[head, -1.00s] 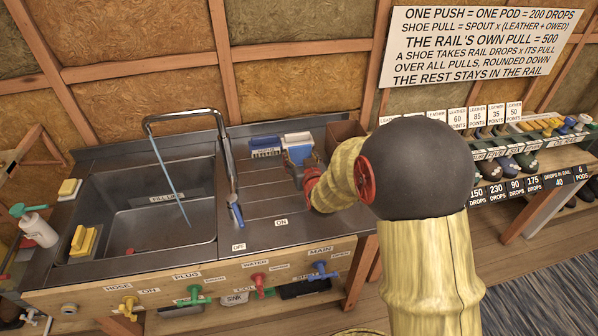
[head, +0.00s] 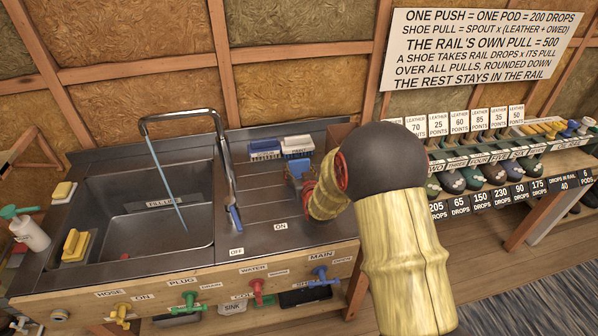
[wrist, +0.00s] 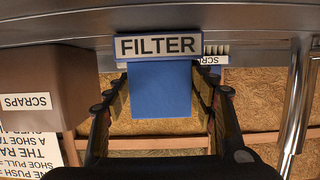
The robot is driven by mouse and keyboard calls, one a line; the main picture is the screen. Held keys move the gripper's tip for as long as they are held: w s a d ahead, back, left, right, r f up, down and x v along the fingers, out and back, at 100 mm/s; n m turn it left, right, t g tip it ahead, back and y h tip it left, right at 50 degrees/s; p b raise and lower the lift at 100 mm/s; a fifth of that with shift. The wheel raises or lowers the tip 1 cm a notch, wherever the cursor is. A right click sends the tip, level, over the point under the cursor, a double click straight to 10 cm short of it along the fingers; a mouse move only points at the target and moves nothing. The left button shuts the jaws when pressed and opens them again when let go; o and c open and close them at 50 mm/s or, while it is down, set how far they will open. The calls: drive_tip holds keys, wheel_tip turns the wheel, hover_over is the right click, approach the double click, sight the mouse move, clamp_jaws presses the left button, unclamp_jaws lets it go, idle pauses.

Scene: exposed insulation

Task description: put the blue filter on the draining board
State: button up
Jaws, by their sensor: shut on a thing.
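The blue filter (wrist: 160,88) is a blue block with a white FILTER label, held between the two fingers of my gripper (wrist: 160,110) in the wrist view. In the head view the filter (head: 297,168) shows at the end of my gripper (head: 304,182), which is partly hidden by my own arm. It is over the draining board (head: 262,205), the ridged steel surface right of the sink. I cannot tell whether the filter touches the board.
Two brushes (head: 264,149) (head: 297,147) lie at the back of the board. A brown scraps box (wrist: 50,85) stands beside the filter. The tap (head: 222,150) and sink (head: 140,205) are to the left. The board's front is mostly clear.

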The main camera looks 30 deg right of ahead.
drive_tip(key=shift+f, duration=0.1)
drive_tip(key=o, duration=0.7)
drive_tip(key=shift+f, duration=0.1)
drive_tip(key=o, duration=0.4)
drive_tip(key=shift+o, duration=0.5)
